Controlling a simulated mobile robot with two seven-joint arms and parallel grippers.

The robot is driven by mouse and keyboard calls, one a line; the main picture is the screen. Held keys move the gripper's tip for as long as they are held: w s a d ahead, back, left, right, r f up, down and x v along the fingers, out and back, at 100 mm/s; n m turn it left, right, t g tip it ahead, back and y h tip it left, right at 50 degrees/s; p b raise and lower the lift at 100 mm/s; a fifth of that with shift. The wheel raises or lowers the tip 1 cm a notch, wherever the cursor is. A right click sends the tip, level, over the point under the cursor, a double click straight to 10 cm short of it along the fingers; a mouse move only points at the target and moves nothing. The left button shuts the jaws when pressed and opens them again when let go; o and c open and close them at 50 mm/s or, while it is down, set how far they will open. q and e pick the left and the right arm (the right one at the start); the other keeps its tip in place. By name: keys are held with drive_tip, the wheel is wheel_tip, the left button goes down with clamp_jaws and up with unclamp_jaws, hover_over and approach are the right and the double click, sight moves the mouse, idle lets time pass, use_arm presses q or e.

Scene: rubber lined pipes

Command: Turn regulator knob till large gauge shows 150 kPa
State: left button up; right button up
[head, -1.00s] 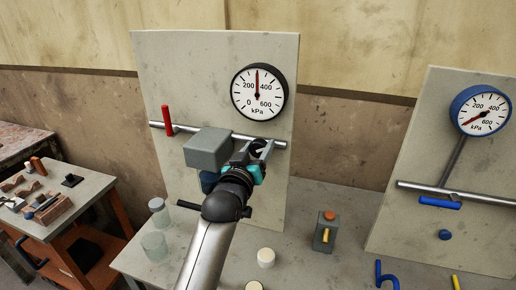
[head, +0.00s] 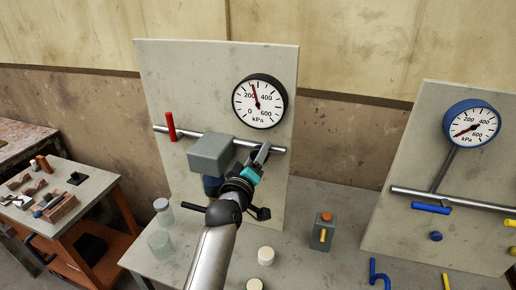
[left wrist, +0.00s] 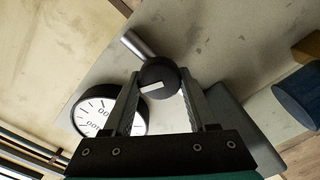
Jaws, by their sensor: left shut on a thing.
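The large black-rimmed gauge (head: 260,101) is on the left panel. Its needle points up and slightly left, between 200 and the top of the dial, roughly 250 kPa. It shows partly in the left wrist view (left wrist: 88,112), behind a finger. My left gripper (head: 259,160) is at the pipe below the gauge. In the left wrist view its fingers are closed on both sides of a round black regulator knob (left wrist: 158,78) with a white mark. In the head view the gripper mostly hides the knob. My right gripper is not in view.
A grey box (head: 211,153) is close left of the gripper, with a red lever (head: 171,127) on the pipe beyond it. A second panel at right holds a blue-rimmed gauge (head: 472,123). Glass jars and a small orange-buttoned box (head: 324,231) stand on the bench.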

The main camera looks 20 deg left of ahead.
use_arm(q)
drive_tip(key=n+p, duration=0.1)
drive_tip(key=n, duration=0.2)
drive_tip(key=shift+n, duration=0.4)
drive_tip(key=shift+f+n+p, duration=0.15)
drive_tip(key=shift+n+p, duration=0.55)
drive_tip(key=shift+n, duration=1.2)
drive_tip(key=o, duration=1.4)
drive_tip(key=shift+c, duration=0.2)
drive_tip(key=s, duration=1.5)
drive_tip(key=shift+a+b, duration=0.3)
drive_tip(key=shift+b, duration=0.15)
drive_tip(key=shift+s, duration=0.1)
